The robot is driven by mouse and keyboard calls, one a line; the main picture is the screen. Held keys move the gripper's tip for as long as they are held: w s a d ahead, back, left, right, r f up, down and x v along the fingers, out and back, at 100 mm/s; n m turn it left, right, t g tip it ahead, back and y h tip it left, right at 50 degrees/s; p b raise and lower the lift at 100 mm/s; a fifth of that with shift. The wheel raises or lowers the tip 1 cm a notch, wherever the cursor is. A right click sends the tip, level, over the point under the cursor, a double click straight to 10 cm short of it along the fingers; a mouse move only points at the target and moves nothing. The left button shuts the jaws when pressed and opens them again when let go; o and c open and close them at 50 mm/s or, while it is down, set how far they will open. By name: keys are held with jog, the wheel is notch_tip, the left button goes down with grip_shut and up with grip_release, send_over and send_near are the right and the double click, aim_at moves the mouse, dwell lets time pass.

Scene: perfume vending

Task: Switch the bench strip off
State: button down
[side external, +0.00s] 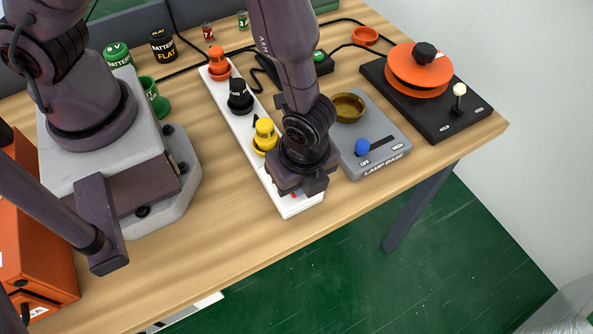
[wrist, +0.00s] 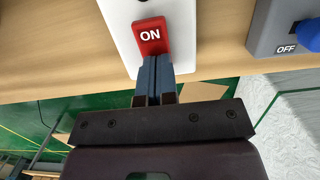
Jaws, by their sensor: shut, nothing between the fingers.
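The bench strip (side external: 233,100) is a long white power strip on the wooden bench, with orange, black and yellow plugs standing in it. Its red rocker switch shows in the wrist view (wrist: 151,37), marked ON, at the strip's near end. In the side view my gripper (side external: 300,195) is over that end and hides most of the switch. In the wrist view my gripper (wrist: 155,62) is shut and empty, its blue-grey fingertips at the lower edge of the switch. I cannot tell whether they touch it.
The grey lamp base (side external: 390,160) with a blue slider knob (side external: 362,147) marked OFF is close on the right. A black turntable-like unit (side external: 445,120) with an orange disc stands beyond it. The bench's front edge is just past the strip's end.

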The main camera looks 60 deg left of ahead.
jog(key=shift+w+a+f, duration=0.1)
jog(key=shift+a+f, duration=0.15)
jog(key=shift+a, duration=0.6)
jog(key=d+r, duration=0.3)
jog(key=r, duration=1.1)
jog(key=s+a+r+n+t, duration=0.2)
jog(key=a+r+n, duration=0.6)
jog(key=a+n, duration=0.1)
jog(key=s+a+r+n+t+h, duration=0.1)
jog(key=s+a+r+n+t, duration=0.1)
jog(key=a+r+n, duration=0.7)
jog(key=shift+s+a+r+t+h, duration=0.3)
jog(key=shift+s+a+t, duration=0.1)
jog(key=shift+a+t, duration=0.35)
